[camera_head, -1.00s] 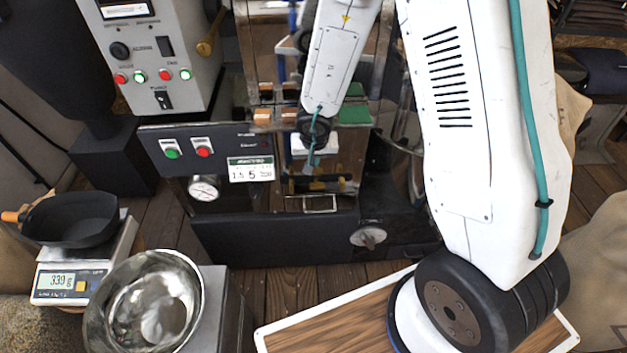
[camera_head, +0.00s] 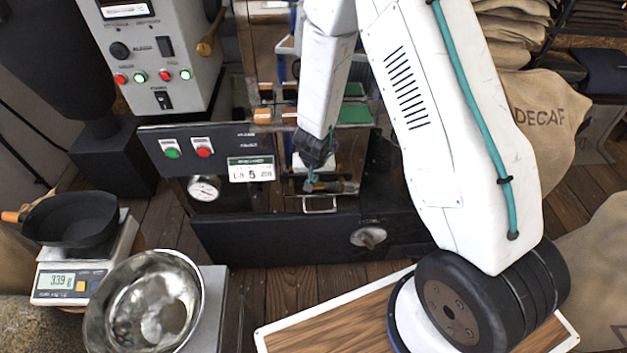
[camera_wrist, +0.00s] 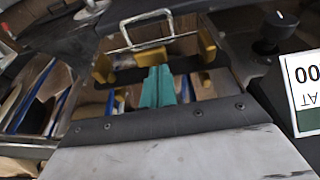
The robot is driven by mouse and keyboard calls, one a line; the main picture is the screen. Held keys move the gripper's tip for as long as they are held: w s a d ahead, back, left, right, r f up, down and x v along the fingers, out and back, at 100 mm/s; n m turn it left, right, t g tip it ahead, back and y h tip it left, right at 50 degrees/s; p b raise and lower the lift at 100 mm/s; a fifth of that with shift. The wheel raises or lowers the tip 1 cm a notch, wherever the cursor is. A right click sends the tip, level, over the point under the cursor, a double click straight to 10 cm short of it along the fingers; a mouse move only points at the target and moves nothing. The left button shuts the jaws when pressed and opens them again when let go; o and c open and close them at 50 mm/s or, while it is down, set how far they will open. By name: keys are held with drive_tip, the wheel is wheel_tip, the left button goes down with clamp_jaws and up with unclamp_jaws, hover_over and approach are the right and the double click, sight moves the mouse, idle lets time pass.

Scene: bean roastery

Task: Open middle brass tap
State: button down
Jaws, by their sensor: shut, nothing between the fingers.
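In the wrist view three brass pieces show in a row below a wire handle; the middle one (camera_wrist: 151,57) looks like the middle brass tap, with one piece at the left (camera_wrist: 103,69) and one at the right (camera_wrist: 207,45). My gripper (camera_wrist: 158,75) shows as teal fingers, shut and empty, with its tips close to the middle piece; I cannot tell whether they touch. In the head view my gripper (camera_head: 312,186) is in front of the dark bar with brass-coloured ends (camera_head: 348,187) and partly hides it.
A metal loop handle (camera_head: 320,204) sits just below the bar. The black front panel (camera_head: 220,150) has buttons, a gauge (camera_head: 204,188) and a number card (camera_head: 250,169). A steel bowl (camera_head: 150,300), scale (camera_head: 75,280) and wood-topped board (camera_head: 330,320) lie nearer.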

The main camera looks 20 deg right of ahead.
drive_tip(key=shift+f, duration=1.1)
drive_tip(key=shift+a, duration=0.15)
drive_tip(key=shift+d+h, duration=0.2)
drive_tip(key=shift+h, duration=0.1)
drive_tip(key=shift+a, duration=0.15)
